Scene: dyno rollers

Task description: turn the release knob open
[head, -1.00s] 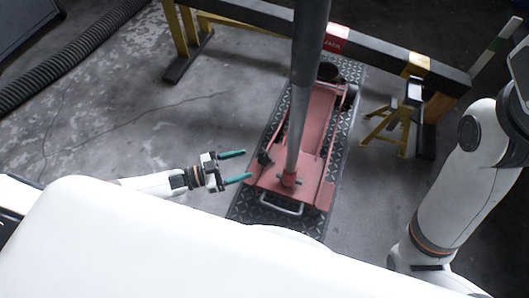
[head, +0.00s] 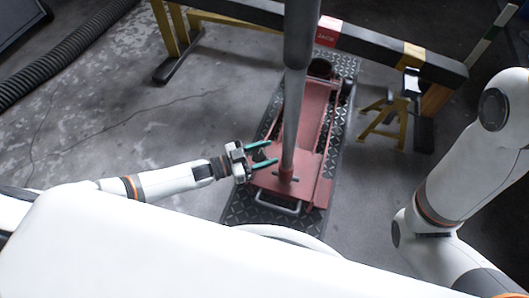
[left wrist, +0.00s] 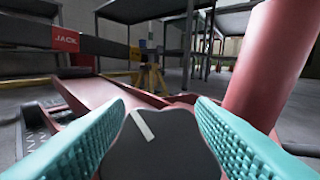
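The release knob (left wrist: 160,145) is dark and rounded with a white line that tilts to the left at its top. In the left wrist view it lies between the two teal fingers of my left gripper (left wrist: 160,125); its sides are partly behind them. I cannot tell whether they touch it.
A thick grey handle (head: 293,110) rises from the jack close to the right of my left fingers. The jack sits on a dark tread plate (head: 240,208). A beam (head: 370,48) marked JACK and a yellow stand (head: 395,115) are beyond.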

